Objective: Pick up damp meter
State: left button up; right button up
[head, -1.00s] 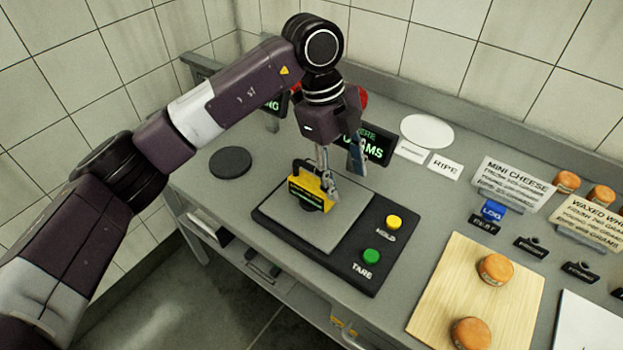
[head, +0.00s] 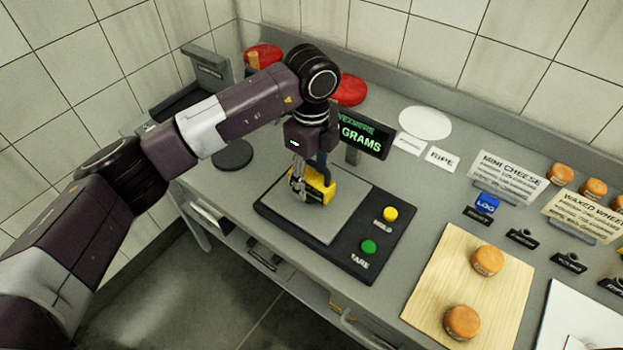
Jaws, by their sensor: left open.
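The damp meter looks to be the yellow and black device (head: 321,184) on the grey plate of the scale (head: 330,222). My left gripper (head: 299,192) is pointed down over the plate at the device's left side, its fingers partly in front of it. The gripper is open. I cannot tell whether a finger touches the device. The device's front is partly hidden by the fingers. My right gripper is not in view.
The scale has a yellow button (head: 390,214), a green button (head: 368,247) and a display (head: 362,134) behind. A wooden board (head: 470,285) with two orange cheeses (head: 487,260) lies right. A black disc (head: 232,155) lies left. Red wheels (head: 349,90) stand behind the arm.

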pick_arm(q)
grip_shut()
jog(key=shift+r, duration=0.1)
dwell(0.3)
